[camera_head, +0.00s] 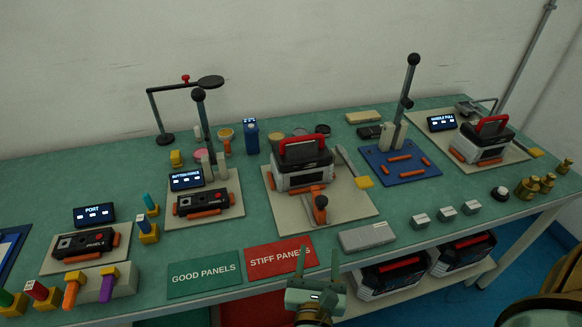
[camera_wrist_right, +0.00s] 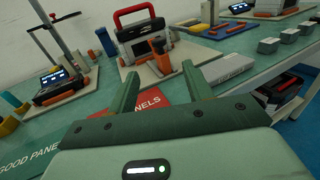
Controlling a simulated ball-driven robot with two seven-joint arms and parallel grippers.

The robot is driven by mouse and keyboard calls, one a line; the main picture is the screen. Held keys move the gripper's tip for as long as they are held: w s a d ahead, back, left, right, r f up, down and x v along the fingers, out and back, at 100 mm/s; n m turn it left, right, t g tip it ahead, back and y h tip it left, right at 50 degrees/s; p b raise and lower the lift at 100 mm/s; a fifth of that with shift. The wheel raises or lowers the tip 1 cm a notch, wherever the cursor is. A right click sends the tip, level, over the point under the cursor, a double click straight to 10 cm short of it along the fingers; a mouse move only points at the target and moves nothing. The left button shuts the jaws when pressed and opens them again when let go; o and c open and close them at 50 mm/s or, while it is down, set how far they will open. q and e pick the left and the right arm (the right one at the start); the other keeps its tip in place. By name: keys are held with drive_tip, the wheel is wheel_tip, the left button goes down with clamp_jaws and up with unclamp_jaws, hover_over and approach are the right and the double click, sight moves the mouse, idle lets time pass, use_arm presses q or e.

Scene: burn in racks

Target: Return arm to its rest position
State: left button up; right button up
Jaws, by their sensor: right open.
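My right gripper (camera_head: 318,262) is at the bottom centre of the head view, in front of the bench (camera_head: 230,298) near its front edge. Its two green fingers stand apart and hold nothing. In the right wrist view the open fingers (camera_wrist_right: 160,85) point toward the bench, with the red mat (camera_wrist_right: 150,101) showing between and beside them. The red "STIFF PANELS" mat (camera_head: 272,256) lies just behind the gripper in the head view. My left gripper does not show in either view.
A green "GOOD PANELS" mat (camera_head: 204,274) lies left of the red one. A grey box (camera_head: 366,237) lies close right of the gripper. Behind stands a red-handled unit (camera_head: 303,170) on a board.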

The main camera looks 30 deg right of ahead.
drive_tip(key=s+d+f+m+g+y, duration=0.15)
drive_tip(key=s+d+m+g, duration=0.55)
drive_tip(key=m, duration=0.7)
drive_tip(key=s+a+f+m+g+y, duration=0.2)
drive_tip(key=s+f+m+y, duration=0.1)
drive_tip(key=f, duration=0.6)
drive_tip(key=s+a+f+m+g+y, duration=0.1)
drive_tip(key=s+f+m+y, duration=0.15)
drive_tip(key=f, duration=0.65)
drive_tip(key=s+a+f+m+g+y, duration=0.2)
drive_tip(key=s+f+m, duration=0.15)
drive_tip(key=f, duration=0.55)
drive_tip(key=s+f+m+g, duration=0.1)
drive_tip(key=s+f, duration=0.5)
drive_tip(key=s, duration=0.4)
drive_tip(key=s+f+m+g+y, duration=0.1)
drive_tip(key=s+f, duration=0.6)
drive_tip(key=s, duration=0.3)
drive_tip(key=shift+s+d+f+y, duration=0.15)
drive_tip(key=shift+s+f+y, duration=0.05)
drive_tip(key=shift+f+y, duration=0.1)
